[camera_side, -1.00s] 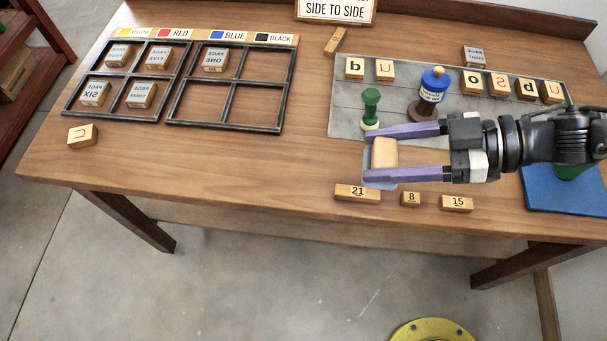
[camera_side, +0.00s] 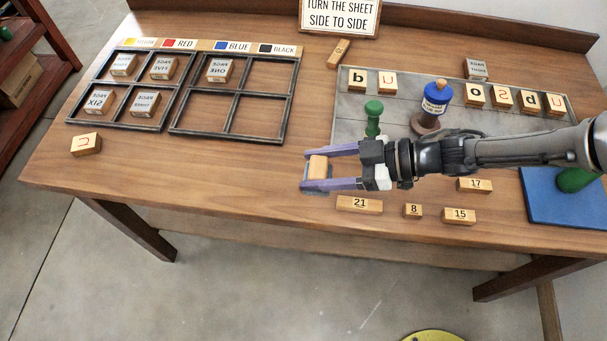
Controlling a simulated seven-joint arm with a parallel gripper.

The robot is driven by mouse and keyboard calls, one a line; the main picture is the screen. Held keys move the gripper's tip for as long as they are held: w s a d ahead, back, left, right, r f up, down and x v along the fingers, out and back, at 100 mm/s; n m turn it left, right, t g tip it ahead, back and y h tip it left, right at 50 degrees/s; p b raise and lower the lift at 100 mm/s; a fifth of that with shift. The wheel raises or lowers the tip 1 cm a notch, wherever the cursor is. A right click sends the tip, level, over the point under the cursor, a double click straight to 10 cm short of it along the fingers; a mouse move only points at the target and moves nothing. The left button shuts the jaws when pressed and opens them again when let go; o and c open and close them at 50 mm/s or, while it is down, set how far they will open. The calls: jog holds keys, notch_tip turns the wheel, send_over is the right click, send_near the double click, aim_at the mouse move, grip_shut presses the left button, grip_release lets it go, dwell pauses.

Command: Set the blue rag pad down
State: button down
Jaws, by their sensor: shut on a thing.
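My gripper (camera_side: 318,170) has its two purple fingers closed on the light wooden grip (camera_side: 318,166) of the rag pad. The pad's grey-blue base (camera_side: 316,189) shows below the grip, mostly behind the near finger. The pad looks level, over bare wood left of the grey plate and above left of the block marked 21. I cannot tell whether its underside touches the table.
The grey plate (camera_side: 390,108) carries letter blocks, a green-knobbed handle (camera_side: 373,118) and a blue-topped stamp (camera_side: 436,97). Number blocks, including 21 (camera_side: 359,204), lie in front. Dark divided trays (camera_side: 232,134) stand left. The wood between trays and gripper is clear.

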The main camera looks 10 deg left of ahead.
aim_at(306, 178)
jog(key=a+f, duration=0.1)
jog(key=w+f, duration=0.1)
jog(key=a+f, duration=0.1)
jog(key=f, duration=0.1)
jog(key=shift+w+a, duration=0.35)
jog(key=shift+w, duration=0.05)
jog(key=shift+w+a+f, duration=0.1)
jog(key=shift+f, duration=1.5)
jog(key=shift+f, duration=0.2)
jog(key=shift+c, duration=0.5)
grip_release()
jog(key=shift+r, duration=0.1)
jog(key=shift+d+r, duration=0.15)
jog(key=shift+d, duration=0.05)
jog(key=v, duration=1.1)
jog(key=shift+d+r, duration=0.1)
jog(key=shift+d, duration=0.2)
